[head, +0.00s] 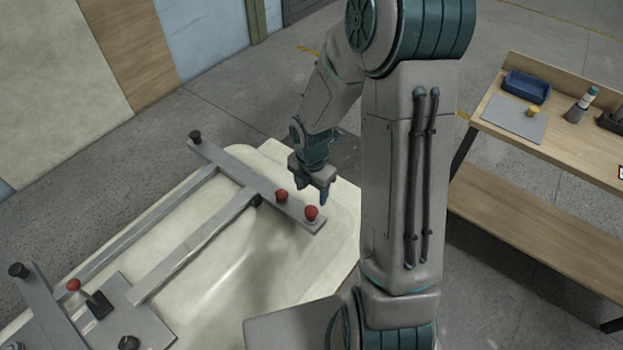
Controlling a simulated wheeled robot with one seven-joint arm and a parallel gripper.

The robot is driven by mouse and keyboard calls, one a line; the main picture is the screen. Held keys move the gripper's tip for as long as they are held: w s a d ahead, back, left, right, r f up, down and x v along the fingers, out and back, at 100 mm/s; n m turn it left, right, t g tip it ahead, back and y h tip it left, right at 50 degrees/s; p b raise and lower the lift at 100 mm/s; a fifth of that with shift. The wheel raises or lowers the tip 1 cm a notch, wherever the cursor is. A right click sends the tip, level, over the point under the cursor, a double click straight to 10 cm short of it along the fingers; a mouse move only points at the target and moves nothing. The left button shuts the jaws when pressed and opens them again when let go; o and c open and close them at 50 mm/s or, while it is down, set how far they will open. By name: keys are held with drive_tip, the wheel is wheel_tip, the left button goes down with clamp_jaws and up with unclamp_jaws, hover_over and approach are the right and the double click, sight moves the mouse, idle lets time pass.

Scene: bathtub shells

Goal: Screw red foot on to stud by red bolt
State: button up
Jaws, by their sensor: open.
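An upturned cream bathtub shell (225,270) carries a grey metal frame. On the frame's far cross rail (232,172), two red knob-like pieces stand near its right end. The outer red piece (311,213) is close to the rail's tip, and the inner red piece (281,196) is a little to its left. I cannot tell which is the foot and which the bolt, and no bare stud can be made out. My gripper (314,192) points down, open, just above and beside these red pieces. No object shows between its fingers.
Black feet stand at the rail's far end (195,137) and on the near rail (18,270). A wooden bench (545,140) at right holds a blue tray (526,86) and a grey mat (500,118).

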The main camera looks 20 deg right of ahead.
sight(311, 211)
drive_tip(key=shift+f+b, duration=3.55)
drive_tip(key=shift+f, duration=0.55)
drive_tip(key=shift+r+p, duration=0.1)
drive_tip(key=shift+p, duration=0.25)
drive_tip(key=c, duration=1.1)
